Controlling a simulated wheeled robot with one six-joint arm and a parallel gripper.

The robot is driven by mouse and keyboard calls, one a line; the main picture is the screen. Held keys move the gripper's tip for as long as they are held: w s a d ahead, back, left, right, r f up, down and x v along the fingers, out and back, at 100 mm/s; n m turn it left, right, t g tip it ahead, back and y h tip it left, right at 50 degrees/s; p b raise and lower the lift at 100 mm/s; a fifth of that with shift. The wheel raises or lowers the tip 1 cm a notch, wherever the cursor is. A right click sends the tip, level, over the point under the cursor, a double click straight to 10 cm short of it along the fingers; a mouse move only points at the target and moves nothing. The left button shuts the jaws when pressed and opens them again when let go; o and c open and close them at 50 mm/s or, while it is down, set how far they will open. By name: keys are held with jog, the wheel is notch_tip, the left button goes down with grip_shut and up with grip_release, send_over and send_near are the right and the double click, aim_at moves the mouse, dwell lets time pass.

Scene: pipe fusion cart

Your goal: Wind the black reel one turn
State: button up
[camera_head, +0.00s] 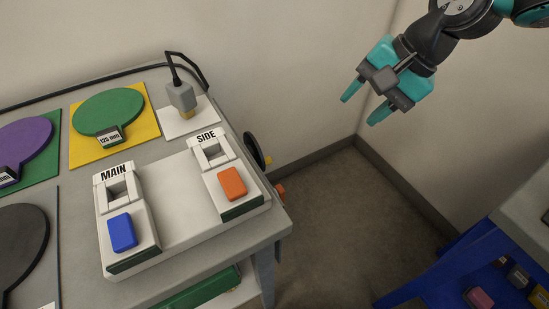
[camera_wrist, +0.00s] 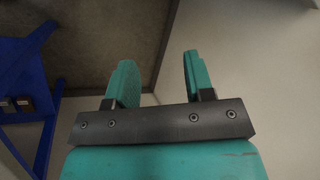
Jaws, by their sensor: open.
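The black reel (camera_head: 252,150) is mounted on the right side of the grey cart (camera_head: 178,252) and is seen nearly edge-on in the head view. A small yellow-orange piece (camera_head: 268,160) shows at its right side; I cannot tell whether it is the reel's handle. My gripper (camera_head: 364,107) is at the upper right, well above and to the right of the reel, touching nothing. Its teal fingers are spread apart and empty, as the wrist view (camera_wrist: 160,75) also shows. The reel is not in the wrist view.
The cart top holds a white MAIN and SIDE panel with a blue button (camera_head: 122,232) and an orange button (camera_head: 232,184). A grey plug (camera_head: 181,97) stands behind. An orange knob (camera_head: 280,189) sits on the cart's side. A blue-framed rack (camera_head: 420,287) is lower right; floor between is clear.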

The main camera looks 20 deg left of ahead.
aim_at(270, 159)
jog(key=w+a+f+m, duration=0.1)
jog(key=a+f, duration=0.4)
jog(key=f, duration=0.3)
jog(key=w+a+f+m, duration=0.1)
jog(key=a+f+m, duration=0.1)
jog(key=a+f, duration=0.4)
jog(key=w+a+f+m+b, duration=0.1)
jog(key=a+f+m, duration=0.1)
jog(key=a+f, duration=0.4)
jog(key=shift+a+f+g, duration=0.15)
jog(key=shift+f, duration=1)
jog(key=shift+a+f+g, duration=0.1)
jog(key=shift+f+g, duration=0.05)
jog(key=shift+f, duration=1)
grip_shut()
jog(key=shift+w+y, duration=0.1)
jog(key=shift+y, duration=0.2)
